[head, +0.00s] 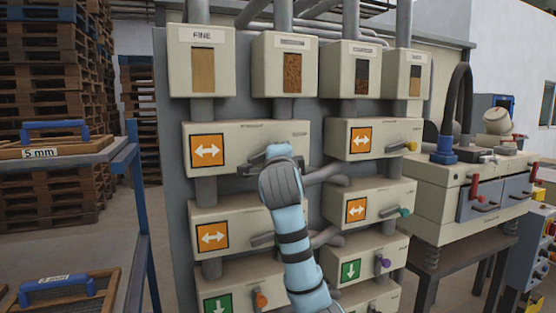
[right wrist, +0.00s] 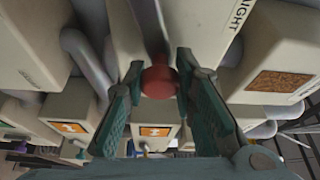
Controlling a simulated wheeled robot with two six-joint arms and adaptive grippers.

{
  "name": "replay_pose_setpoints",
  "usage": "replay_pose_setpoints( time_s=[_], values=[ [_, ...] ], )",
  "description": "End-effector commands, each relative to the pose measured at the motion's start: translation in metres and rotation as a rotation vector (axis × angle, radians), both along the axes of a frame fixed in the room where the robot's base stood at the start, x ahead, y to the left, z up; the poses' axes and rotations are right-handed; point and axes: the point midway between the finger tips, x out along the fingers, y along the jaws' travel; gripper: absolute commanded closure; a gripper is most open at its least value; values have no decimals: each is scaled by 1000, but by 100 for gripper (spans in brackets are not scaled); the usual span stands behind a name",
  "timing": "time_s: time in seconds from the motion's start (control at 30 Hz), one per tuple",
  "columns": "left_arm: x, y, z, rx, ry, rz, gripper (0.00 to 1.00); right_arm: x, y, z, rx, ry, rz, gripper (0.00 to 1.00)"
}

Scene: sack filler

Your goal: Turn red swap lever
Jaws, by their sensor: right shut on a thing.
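The red swap lever's round knob (right wrist: 159,82) shows in the right wrist view, between the two fingers of my right gripper (right wrist: 157,88). The fingers are shut on the knob from both sides. In the head view my right arm reaches up to the upper left valve box (head: 222,140), and my right gripper (head: 275,160) is in front of that box's right part. The arm hides the red lever in the head view. This box carries an orange sign with a white two-way arrow (head: 207,151). My left gripper is not in view.
Pipes run between the boxes. A shelf with sieves (head: 55,150) stands left, a machine on a table (head: 450,205) right.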

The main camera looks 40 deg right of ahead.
Motion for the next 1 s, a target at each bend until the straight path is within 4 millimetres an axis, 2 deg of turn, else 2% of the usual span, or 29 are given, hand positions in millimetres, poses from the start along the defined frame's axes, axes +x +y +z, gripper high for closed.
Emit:
replay_pose_setpoints(
  time_s=[0.33,0.83,0.87,0.97,1.0],
  values=[
    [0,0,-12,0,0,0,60,0,-2,-10,130,-40,1,100],
    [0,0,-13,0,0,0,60,0,-2,-11,151,-45,0,100],
    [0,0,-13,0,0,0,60,0,-2,-11,151,-45,0,72],
    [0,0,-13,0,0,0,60,0,-2,-11,150,-45,0,56],
    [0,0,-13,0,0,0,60,0,-2,-11,151,-46,0,54]
  ],
)
